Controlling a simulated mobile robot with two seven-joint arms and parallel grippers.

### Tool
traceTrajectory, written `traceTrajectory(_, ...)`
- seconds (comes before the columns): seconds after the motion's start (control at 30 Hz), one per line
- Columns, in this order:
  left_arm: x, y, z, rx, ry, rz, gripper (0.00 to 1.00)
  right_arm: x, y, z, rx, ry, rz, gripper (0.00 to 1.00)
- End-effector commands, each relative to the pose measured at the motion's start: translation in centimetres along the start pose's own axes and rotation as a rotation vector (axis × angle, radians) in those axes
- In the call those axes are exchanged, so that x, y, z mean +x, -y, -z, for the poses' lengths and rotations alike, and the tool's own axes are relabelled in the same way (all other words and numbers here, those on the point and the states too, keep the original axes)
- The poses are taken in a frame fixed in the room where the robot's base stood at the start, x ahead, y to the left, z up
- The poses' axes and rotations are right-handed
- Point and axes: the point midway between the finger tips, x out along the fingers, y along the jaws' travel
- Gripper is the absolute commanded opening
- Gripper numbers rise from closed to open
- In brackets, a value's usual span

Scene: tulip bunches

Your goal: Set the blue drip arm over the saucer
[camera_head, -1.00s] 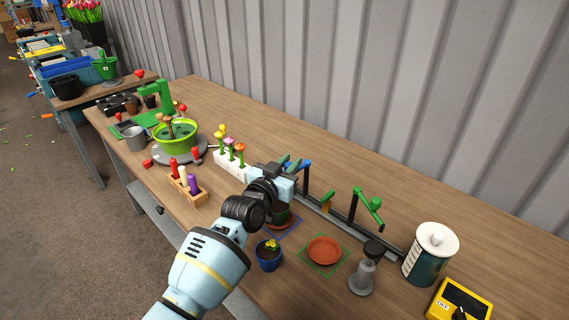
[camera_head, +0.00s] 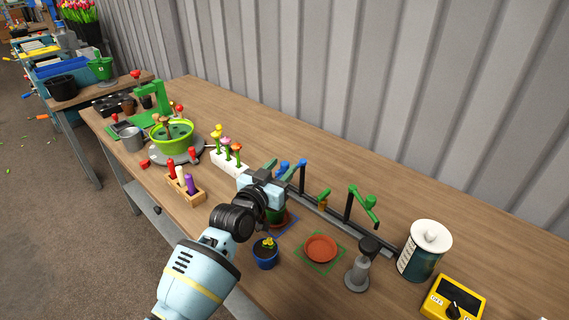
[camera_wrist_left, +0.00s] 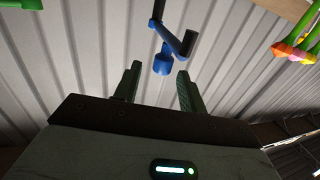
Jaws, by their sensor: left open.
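The blue drip arm (camera_head: 284,167) sits on a dark post at the left end of the rail, partly behind my left gripper. In the left wrist view the blue drip arm (camera_wrist_left: 163,62) hangs just beyond the fingertips, with its round nozzle lined up between them. My left gripper (camera_head: 271,166) is open and empty, close to the arm; its green fingers also show in the left wrist view (camera_wrist_left: 157,80). A terracotta saucer (camera_head: 290,221) lies in a blue outline below, partly hidden by my gripper and a dark green shape. My right gripper is out of view.
A green drip arm (camera_head: 364,203) stands right along the rail, near a second saucer (camera_head: 321,248) in a green outline. A blue pot (camera_head: 265,254), a grey bell-like tool (camera_head: 360,270), a canister (camera_head: 423,250) and a white flower block (camera_head: 232,164) stand around. The corrugated wall is behind.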

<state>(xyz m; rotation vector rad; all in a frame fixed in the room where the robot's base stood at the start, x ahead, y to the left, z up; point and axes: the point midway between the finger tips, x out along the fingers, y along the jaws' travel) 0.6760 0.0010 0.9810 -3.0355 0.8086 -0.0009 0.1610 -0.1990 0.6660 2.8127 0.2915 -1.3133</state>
Motion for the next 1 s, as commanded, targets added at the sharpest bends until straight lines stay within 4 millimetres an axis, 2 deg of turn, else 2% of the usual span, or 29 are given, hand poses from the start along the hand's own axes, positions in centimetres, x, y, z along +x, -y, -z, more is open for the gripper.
traceTrajectory(0.2,-3.0,0.0,0.1,0.000,-0.002,0.000,0.41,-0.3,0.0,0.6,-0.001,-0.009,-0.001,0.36)
traceTrajectory(0.4,-4.6,0.0,0.1,0.000,-0.001,0.000,0.41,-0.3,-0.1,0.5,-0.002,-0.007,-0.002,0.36)
traceTrajectory(1.0,-4.9,0.0,0.0,-0.001,0.000,-0.001,0.41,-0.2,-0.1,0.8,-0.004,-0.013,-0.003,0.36)
